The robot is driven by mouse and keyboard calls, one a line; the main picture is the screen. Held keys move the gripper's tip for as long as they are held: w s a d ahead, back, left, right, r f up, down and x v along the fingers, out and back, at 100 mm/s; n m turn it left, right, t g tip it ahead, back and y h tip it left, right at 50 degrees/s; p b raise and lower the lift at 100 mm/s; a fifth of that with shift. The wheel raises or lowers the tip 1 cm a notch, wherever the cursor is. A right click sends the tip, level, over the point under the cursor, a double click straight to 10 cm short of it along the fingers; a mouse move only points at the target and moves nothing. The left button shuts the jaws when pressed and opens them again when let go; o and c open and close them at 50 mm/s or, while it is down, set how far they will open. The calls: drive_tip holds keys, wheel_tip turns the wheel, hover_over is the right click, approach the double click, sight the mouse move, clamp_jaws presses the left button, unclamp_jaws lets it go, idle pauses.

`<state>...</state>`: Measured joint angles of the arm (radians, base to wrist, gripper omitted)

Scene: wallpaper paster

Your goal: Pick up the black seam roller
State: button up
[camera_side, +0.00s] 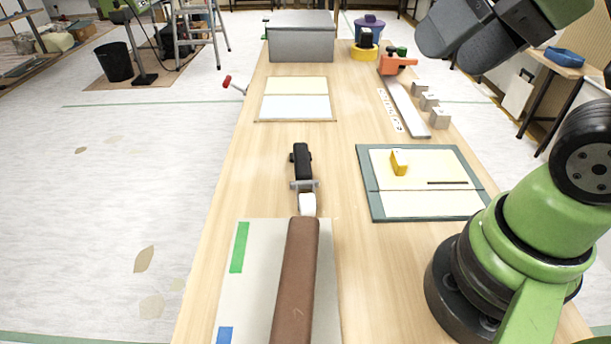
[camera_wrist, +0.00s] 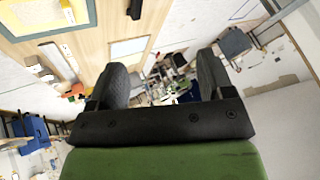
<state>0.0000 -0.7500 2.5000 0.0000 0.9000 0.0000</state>
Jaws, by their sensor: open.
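The black seam roller (camera_side: 302,160) lies on the wooden table in the side view, with a black handle, a metal frame and a white roller at its near end. The near end lies close to a brown roll. A black piece at the top edge of the wrist view (camera_wrist: 135,9) looks like its handle, partly cut off. My gripper (camera_side: 465,45) is raised at the upper right of the side view, well above the table and apart from the roller. In the wrist view its two dark fingers (camera_wrist: 160,82) are spread wide with nothing between them.
The brown roll (camera_side: 297,285) lies on a pale sheet at the front. A green-edged mat (camera_side: 372,205) with a yellow piece is right of the roller. A framed panel (camera_side: 295,106) and grey box (camera_side: 301,45) are behind. A long ruler (camera_side: 402,105) and small blocks lie far right.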

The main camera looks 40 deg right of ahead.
idle(0.3)
drive_tip(key=shift+c, duration=0.8)
drive_tip(key=n+g+h, duration=0.4)
drive_tip(key=n+h, duration=0.1)
drive_tip(key=n, duration=2.7)
hover_over(301, 153)
drive_tip(key=s+a, duration=0.2)
drive_tip(key=s, duration=0.1)
drive_tip(key=f, duration=2.1)
drive_tip(key=shift+w+a+f, duration=0.1)
drive_tip(key=shift+w+a, duration=0.05)
drive_tip(key=shift+a, duration=0.05)
drive_tip(key=x, duration=0.4)
drive_tip(key=shift+w+f, duration=0.1)
drive_tip(key=shift+f, duration=0.1)
drive_tip(key=shift+x, duration=2.95)
